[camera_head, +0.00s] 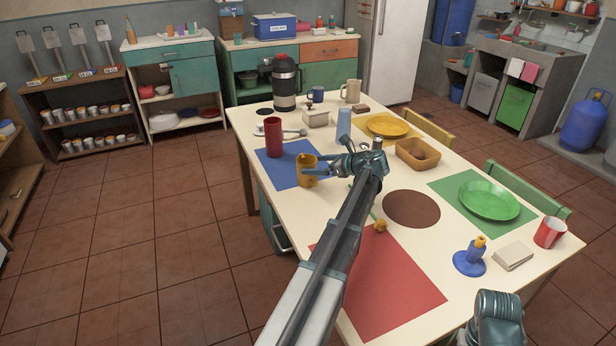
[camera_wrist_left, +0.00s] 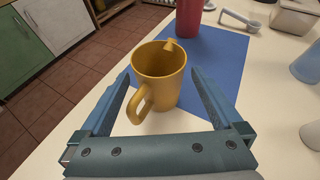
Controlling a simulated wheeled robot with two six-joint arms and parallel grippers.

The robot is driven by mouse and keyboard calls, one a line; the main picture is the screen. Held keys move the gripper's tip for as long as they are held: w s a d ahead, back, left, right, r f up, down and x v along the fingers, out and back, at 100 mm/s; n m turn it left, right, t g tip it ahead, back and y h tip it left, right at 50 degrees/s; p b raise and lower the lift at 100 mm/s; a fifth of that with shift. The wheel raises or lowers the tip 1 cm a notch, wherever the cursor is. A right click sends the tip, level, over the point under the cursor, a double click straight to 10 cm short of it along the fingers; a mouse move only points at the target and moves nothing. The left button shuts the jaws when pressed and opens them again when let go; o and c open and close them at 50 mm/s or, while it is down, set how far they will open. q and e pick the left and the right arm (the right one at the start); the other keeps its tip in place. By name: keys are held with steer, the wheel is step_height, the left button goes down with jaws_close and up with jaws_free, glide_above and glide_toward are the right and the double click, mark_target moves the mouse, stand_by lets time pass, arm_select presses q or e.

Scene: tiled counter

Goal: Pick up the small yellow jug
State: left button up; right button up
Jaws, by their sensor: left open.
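The small yellow jug (camera_head: 307,174) stands upright at the near edge of the blue mat on the table. In the left wrist view the jug (camera_wrist_left: 160,78) shows its open top, with its handle toward the camera, low and left. My left gripper (camera_head: 318,167) reaches in beside the jug in the head view. In the wrist view its two open fingers (camera_wrist_left: 162,84) lie on either side of the jug, with a visible gap on each side. A teal part of my right arm shows at the lower right of the head view, but its fingers do not show.
A tall red cup (camera_head: 273,137) stands behind the jug on the blue mat (camera_head: 270,169). A pale blue cup (camera_head: 344,122), a brown tray (camera_head: 417,155) and a yellow plate (camera_head: 388,126) are farther right.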

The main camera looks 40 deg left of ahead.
mark_target(309, 155)
arm_select(q)
steer(key=b+x, duration=0.1)
steer(key=x, duration=0.2)
steer(key=shift+a+f, duration=0.15)
steer(key=shift+a, duration=0.05)
steer(key=c, duration=1.2)
step_height(309, 155, up, 2)
steer(key=shift+r+p, duration=0.1)
steer(key=shift+p, duration=1)
step_height(309, 155, up, 2)
steer(key=shift+r+p, duration=0.1)
steer(key=shift+p, duration=0.95)
steer(key=shift+w+d+r+p, duration=0.15)
steer(key=shift+w+d, duration=1.45)
steer(key=shift+d, duration=0.55)
steer(key=shift+w+d+r+p, duration=0.15)
steer(key=shift+w+d+p, duration=0.05)
steer(key=shift+w+d, duration=1.65)
steer(key=shift+w+d+r+p, duration=0.15)
steer(key=shift+w+d, duration=1.25)
steer(key=shift+d, duration=1)
